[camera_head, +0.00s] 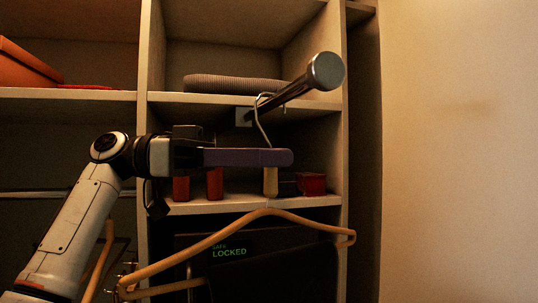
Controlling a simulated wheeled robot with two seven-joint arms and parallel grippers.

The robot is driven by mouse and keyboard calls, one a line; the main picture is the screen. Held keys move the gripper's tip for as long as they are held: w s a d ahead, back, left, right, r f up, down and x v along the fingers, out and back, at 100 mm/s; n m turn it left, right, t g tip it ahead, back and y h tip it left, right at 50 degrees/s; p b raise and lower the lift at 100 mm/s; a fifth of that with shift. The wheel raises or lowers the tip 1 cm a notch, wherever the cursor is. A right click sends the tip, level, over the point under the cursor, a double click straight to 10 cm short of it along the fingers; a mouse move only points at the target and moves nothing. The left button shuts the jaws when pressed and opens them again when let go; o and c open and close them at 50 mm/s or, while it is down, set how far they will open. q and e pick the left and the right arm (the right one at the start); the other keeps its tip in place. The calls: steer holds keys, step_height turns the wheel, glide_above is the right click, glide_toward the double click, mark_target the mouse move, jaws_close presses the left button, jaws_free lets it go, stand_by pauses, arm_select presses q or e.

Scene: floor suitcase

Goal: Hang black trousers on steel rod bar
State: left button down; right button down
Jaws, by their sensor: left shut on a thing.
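The steel rod bar (300,84) juts out from the shelf unit toward me, its round end at the upper right. My left gripper (270,157) is shut on the neck of a wooden hanger (265,212), below the rod. The hanger's wire hook (262,120) rises to the rod; whether it rests on the bar or only overlaps it in view, I cannot tell. The black trousers (295,272) appear as a dark mass under the hanger, hard to separate from the dark background. My right gripper is not in view.
A folded grey cloth (230,84) lies on the shelf behind the rod. Red items (312,184) stand on the shelf below. A dark safe with a green "LOCKED" display (229,252) is behind the hanger. An orange box (25,66) is upper left. The right wall is bare.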

arm_select(q)
steer(key=shift+r, duration=0.15)
steer(key=c, duration=1.6)
jaws_free()
steer(key=shift+f, duration=0.2)
steer(key=a, duration=0.3)
steer(key=w+a, duration=0.1)
steer(key=a, duration=0.6)
steer(key=shift+w+a+r+b, duration=0.15)
steer(key=shift+w+b, duration=0.1)
steer(key=shift+b, duration=0.05)
